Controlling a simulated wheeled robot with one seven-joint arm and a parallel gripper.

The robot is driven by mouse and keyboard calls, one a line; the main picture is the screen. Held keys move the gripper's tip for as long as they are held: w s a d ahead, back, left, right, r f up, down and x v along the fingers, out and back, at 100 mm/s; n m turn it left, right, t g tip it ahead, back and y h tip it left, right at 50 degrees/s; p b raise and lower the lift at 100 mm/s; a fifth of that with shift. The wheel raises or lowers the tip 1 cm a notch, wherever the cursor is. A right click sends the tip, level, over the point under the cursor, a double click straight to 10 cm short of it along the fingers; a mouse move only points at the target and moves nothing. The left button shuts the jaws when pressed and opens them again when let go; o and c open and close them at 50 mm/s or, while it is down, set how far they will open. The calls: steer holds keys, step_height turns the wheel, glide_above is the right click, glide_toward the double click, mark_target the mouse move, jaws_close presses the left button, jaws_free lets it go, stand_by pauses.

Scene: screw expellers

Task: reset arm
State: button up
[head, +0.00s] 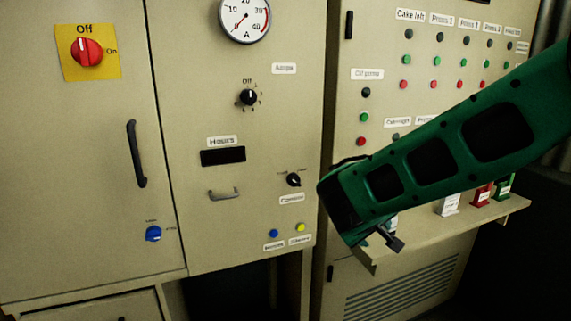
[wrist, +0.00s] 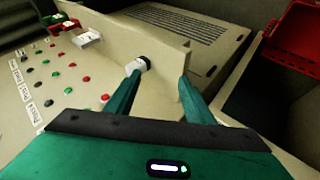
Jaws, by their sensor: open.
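My green arm reaches in from the right in the head view, in front of the right-hand cabinet. My gripper (head: 378,240) is at its lower end, close to the cabinet's shelf. In the wrist view my gripper (wrist: 155,88) shows two green fingers spread apart. A small white block with a black end (wrist: 137,66) shows near the left fingertip. I cannot tell whether the finger touches it. Nothing is visibly held between the fingers.
A beige control cabinet (head: 235,130) has a red switch (head: 88,52), a gauge (head: 245,15) and knobs. The right cabinet's shelf (head: 480,221) carries white, red and green items. A red container (wrist: 297,40) is at the wrist view's upper right.

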steer(key=s+d+m+g+y, duration=0.1)
steer(key=s+d+m+g, duration=0.45)
steer(key=s+d, duration=0.95)
steer(key=s+d+m+g+y, duration=0.1)
steer(key=s+m+y, duration=0.1)
steer(key=s, duration=0.7)
steer(key=s+d+f+m+g+y, duration=0.1)
steer(key=s+d+m+y, duration=0.1)
steer(key=s, duration=0.7)
steer(key=shift+s+m, duration=0.2)
steer(key=shift+m, duration=0.35)
steer(key=c, duration=0.4)
steer(key=shift+w, duration=0.1)
